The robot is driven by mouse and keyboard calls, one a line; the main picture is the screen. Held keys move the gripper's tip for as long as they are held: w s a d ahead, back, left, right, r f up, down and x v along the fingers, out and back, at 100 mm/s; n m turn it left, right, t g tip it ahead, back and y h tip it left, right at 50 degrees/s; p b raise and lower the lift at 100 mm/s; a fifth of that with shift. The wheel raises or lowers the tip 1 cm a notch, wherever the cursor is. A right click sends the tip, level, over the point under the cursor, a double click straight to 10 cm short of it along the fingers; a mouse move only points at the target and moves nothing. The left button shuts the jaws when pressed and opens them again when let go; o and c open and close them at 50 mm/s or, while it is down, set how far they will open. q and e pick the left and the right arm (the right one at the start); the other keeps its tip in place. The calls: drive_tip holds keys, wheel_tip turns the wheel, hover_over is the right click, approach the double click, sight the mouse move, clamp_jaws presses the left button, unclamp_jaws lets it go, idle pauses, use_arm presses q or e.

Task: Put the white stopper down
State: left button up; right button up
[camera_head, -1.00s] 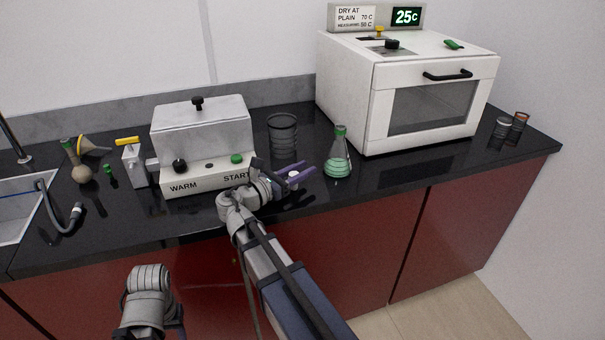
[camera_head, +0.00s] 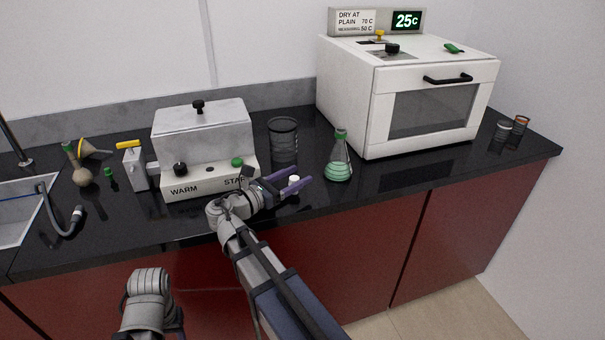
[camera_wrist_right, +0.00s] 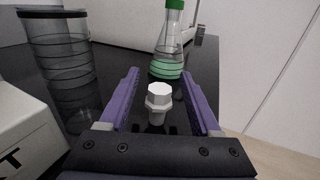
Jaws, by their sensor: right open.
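The white stopper (camera_head: 293,183) is on the black counter, between the purple fingers of my right gripper (camera_head: 287,181). In the right wrist view the stopper (camera_wrist_right: 158,100) looks upright, with a wide faceted head above a narrower stem. The right gripper (camera_wrist_right: 160,95) is open there, with a visible gap on both sides of the stopper. My left arm shows at the bottom of the head view, but whether its jaws are open or shut does not show.
A green-stoppered flask (camera_head: 339,160) stands just right of the right gripper. An empty glass beaker (camera_head: 283,141) is behind it, and the WARM/START bath (camera_head: 205,150) is to the left. The white oven (camera_head: 410,95) stands at back right. The counter's front edge is close.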

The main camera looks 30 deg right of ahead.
drive_tip(key=a, duration=0.3)
drive_tip(key=s+a, duration=0.1)
drive_tip(key=a, duration=0.5)
drive_tip(key=shift+s, duration=0.2)
drive_tip(key=shift+a, duration=0.1)
drive_tip(key=shift+s, duration=0.1)
